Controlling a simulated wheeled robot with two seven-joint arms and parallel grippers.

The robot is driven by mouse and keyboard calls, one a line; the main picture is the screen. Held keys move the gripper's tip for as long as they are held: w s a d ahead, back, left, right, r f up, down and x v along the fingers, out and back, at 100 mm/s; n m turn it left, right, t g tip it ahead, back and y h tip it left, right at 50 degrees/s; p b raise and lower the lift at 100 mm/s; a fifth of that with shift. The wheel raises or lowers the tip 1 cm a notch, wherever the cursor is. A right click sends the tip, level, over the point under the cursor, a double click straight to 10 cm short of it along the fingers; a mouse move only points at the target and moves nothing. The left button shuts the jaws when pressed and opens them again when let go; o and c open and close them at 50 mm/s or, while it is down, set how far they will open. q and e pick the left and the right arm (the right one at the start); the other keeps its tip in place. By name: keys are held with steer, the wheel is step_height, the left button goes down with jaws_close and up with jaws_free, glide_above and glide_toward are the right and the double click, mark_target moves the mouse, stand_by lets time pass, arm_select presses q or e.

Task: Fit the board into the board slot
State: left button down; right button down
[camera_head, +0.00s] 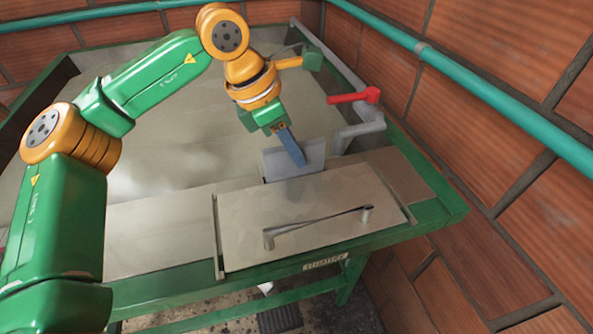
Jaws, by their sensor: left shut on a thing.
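A small grey board (313,157) stands roughly upright at the back edge of the flat metal panel. My left gripper (293,150) comes down from above and is shut on it, with a blue finger lying across the board's face. The board's lower edge is close to the gap behind the panel; I cannot tell whether it sits in a slot. The slot itself is not clearly visible, as the board and panel edge hide that area. My right gripper is not in view.
A metal panel (240,222) with a bar handle (318,220) lies in front. A red lever (354,96) and grey pipe (362,132) are right of the board. A green frame (440,212) edges the grey basin (150,140). Brick walls and a teal pipe (490,97) bound the right.

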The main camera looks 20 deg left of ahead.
arm_select(q)
steer(key=shift+s+f, duration=0.1)
steer(key=shift+f, duration=0.4)
steer(key=c, duration=0.8)
jaws_free()
steer(key=shift+r+p, duration=0.4)
steer(key=shift+p, duration=0.1)
steer(key=v, duration=1.1)
steer(key=shift+s+r, duration=0.1)
steer(key=shift+r, duration=0.2)
steer(key=shift+f, duration=0.1)
